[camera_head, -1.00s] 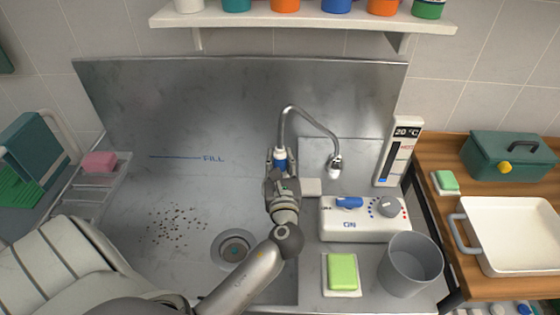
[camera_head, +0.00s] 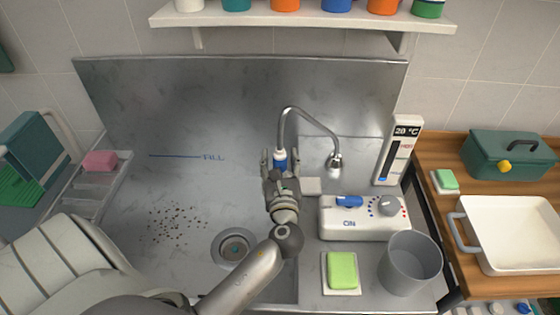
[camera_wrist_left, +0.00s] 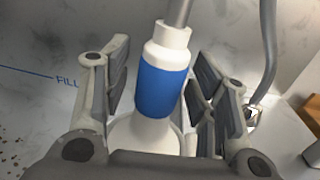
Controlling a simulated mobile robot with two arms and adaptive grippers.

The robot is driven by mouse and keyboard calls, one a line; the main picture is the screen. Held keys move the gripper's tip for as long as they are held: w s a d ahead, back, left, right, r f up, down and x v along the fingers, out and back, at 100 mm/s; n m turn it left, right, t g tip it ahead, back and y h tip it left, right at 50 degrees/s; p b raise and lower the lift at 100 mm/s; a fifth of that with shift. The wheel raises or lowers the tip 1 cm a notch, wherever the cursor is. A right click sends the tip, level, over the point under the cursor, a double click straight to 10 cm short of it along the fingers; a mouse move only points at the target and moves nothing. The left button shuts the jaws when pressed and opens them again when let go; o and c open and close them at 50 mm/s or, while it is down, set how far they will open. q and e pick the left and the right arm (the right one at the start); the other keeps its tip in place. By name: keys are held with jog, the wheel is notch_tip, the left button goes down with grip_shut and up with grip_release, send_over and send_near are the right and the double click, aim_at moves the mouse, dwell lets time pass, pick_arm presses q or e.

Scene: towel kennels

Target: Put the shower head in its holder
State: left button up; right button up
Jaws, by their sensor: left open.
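The shower head (camera_head: 281,155) has a white body with a blue band and stands nearly upright in the steel basin area. In the left wrist view the shower head (camera_wrist_left: 160,85) flares out white at its lower end, partly hidden by my gripper. My left gripper (camera_head: 280,163) is open, with its fingers on both sides of the blue band and gaps beside it. The grey hose (camera_head: 300,110) arches from its top to a chrome fitting (camera_head: 334,164). A white block (camera_head: 311,186) beside my gripper may belong to the holder; I cannot tell whether the head is seated.
A white control box (camera_head: 362,220), a grey cup (camera_head: 410,263) and a green soap (camera_head: 342,270) stand on the right ledge. A drain (camera_head: 233,247) and dark specks (camera_head: 178,226) lie in the basin.

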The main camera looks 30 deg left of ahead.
pick_arm(q)
jog(key=shift+s+f, duration=0.1)
jog(key=shift+s+d, duration=0.2)
jog(key=v, duration=1.1)
jog(key=shift+d, duration=0.15)
jog(key=shift+s, duration=0.1)
